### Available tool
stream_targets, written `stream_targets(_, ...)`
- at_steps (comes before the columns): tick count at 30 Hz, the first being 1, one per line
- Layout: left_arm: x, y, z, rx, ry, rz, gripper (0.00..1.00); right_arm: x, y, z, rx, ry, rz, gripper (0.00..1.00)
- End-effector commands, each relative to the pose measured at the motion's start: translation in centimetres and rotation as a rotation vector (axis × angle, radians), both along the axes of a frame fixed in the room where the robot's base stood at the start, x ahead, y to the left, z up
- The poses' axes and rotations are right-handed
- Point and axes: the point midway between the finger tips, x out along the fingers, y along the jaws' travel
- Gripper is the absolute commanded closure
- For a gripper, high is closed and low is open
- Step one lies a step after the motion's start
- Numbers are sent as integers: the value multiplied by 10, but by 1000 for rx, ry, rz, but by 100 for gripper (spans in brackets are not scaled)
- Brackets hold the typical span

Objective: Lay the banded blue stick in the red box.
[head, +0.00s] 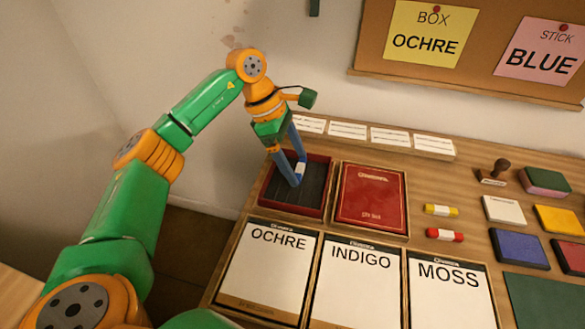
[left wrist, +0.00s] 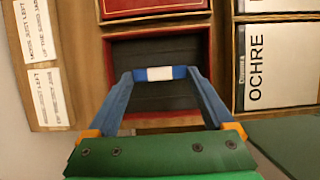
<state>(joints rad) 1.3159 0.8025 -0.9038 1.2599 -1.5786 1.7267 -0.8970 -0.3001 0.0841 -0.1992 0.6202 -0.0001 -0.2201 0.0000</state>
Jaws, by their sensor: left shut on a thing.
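The blue stick with a white band (left wrist: 160,73) is held crosswise between the fingertips of my left gripper (left wrist: 160,76). In the head view its white band (head: 301,168) shows between the blue fingers of that gripper (head: 298,174). The stick and fingertips are over the open red-walled box (head: 267,192), which has a dark, empty-looking inside. In the left wrist view the red wall (left wrist: 108,66) surrounds the dark floor behind the stick. I cannot tell whether the stick touches the floor. My right gripper is not in view.
A flat red-topped box (head: 371,196) stands right of the open box. Boxes labelled OCHRE (head: 265,270), INDIGO (head: 355,285) and MOSS (head: 448,290) lie in front. A yellow stick (head: 440,210) and a red stick (head: 444,235) lie further right. White cards (head: 390,136) line the back.

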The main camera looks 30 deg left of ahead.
Motion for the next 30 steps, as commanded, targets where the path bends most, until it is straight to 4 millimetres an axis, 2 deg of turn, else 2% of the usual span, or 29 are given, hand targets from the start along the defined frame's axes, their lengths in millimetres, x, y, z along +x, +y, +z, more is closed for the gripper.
stream_targets(2,2,7,-14,1,6,3,66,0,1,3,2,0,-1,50)
stream_targets(6,2,6,-36,1,3,2,66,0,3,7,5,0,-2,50)
stream_targets(17,2,6,-43,1,1,1,66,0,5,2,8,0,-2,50)
stream_targets(18,2,6,-42,1,1,1,6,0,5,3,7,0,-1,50)
stream_targets(19,2,6,-41,1,1,1,0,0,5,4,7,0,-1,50)
stream_targets(26,2,6,-39,1,1,1,0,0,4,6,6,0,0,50)
stream_targets(30,2,14,-19,2,-4,4,0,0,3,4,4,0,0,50)
